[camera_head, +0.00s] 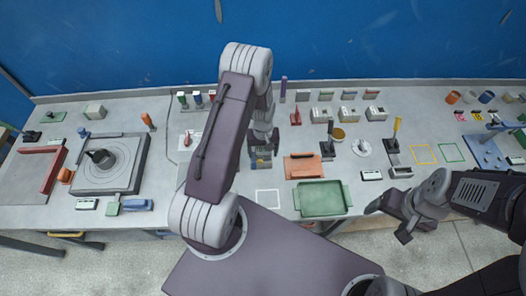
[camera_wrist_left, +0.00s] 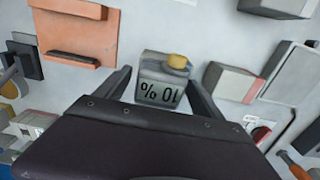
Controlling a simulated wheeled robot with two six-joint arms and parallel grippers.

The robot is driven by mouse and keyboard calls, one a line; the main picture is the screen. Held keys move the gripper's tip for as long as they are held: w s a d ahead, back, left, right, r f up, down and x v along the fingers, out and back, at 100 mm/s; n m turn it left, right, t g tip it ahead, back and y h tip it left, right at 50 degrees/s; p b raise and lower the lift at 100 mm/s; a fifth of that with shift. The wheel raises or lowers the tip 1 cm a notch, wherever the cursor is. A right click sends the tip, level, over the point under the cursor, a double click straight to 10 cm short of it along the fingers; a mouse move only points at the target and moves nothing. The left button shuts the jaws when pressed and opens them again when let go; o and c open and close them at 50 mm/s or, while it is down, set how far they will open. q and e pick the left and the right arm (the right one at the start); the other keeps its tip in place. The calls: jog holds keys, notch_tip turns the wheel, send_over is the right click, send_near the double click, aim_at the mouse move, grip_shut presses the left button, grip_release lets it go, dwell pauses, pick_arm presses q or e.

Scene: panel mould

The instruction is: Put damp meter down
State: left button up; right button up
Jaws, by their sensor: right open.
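The damp meter is a small grey box with a yellow knob and a display reading 10 %. In the left wrist view the damp meter (camera_wrist_left: 163,82) sits between the two dark fingers of my left gripper (camera_wrist_left: 160,78). The fingers are close to its sides; whether both press on it is unclear. In the head view my left gripper (camera_head: 262,150) points down at the bench, with the damp meter (camera_head: 260,163) at its tips, partly hidden. I cannot tell if it touches the bench. My right gripper (camera_head: 386,223) is open and empty off the bench's front edge.
A white outlined square (camera_head: 268,198) lies bare on the bench near the front. An orange tray (camera_head: 303,166) and a green tray (camera_head: 321,199) are to the right. Several small meters and tools stand behind. A turntable plate (camera_head: 107,163) is at the left.

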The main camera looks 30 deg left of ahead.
aim_at(263, 150)
pick_arm(q)
jog(key=shift+r, duration=0.2)
jog(key=shift+w+r, duration=0.1)
jog(key=shift+r, duration=0.2)
notch_tip(263, 150, up, 10)
jog(key=shift+r+b, duration=0.15)
jog(key=shift+b, duration=1.05)
jog(key=s+d+r+m+t, duration=0.1)
jog(key=s+d+r+m, duration=0.25)
jog(key=s, duration=0.35)
jog(key=s+d+r+m, duration=0.2)
jog(key=s+d+m, duration=0.15)
jog(key=s, duration=0.25)
notch_tip(263, 150, down, 8)
jog(key=b, duration=0.8)
jog(key=shift+w+d+n, duration=0.15)
jog(key=shift+d+n, duration=0.05)
jog(key=shift+n, duration=0.2)
